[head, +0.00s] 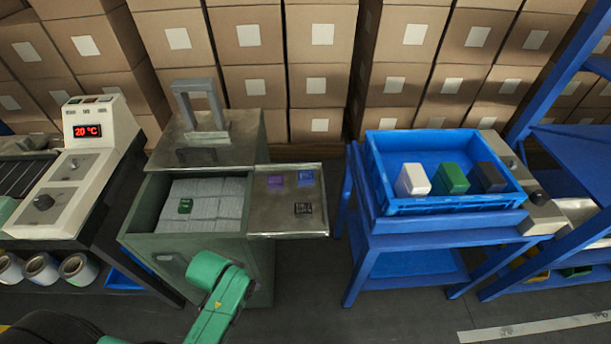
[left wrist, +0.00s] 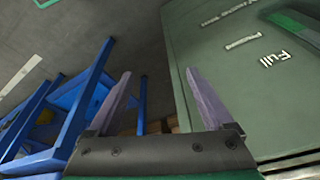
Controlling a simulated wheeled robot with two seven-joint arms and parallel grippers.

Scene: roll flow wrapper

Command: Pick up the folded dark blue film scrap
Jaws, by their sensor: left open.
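Small folded film scraps lie on the metal side shelf of the grey-green cabinet in the head view: a dark purple-blue one (head: 275,182), a purple one (head: 305,177) and a black-looking one (head: 303,208). I cannot tell for sure which is the dark blue scrap. A dark green scrap (head: 185,206) lies on the grey blocks inside the open bin. My left gripper (left wrist: 158,72) is open and empty in the left wrist view, with floor between its fingers and the cabinet's side close on the right. No scrap is seen near the fingers. My right gripper is not in view.
The cabinet's shelf (head: 262,217) sticks out to the right. A blue crate (head: 440,205) with white, green and black blocks stands on a blue table. A sealing machine (head: 65,185) reading 20 °C is at left. Stacked cartons line the back. Floor is clear between cabinet and table.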

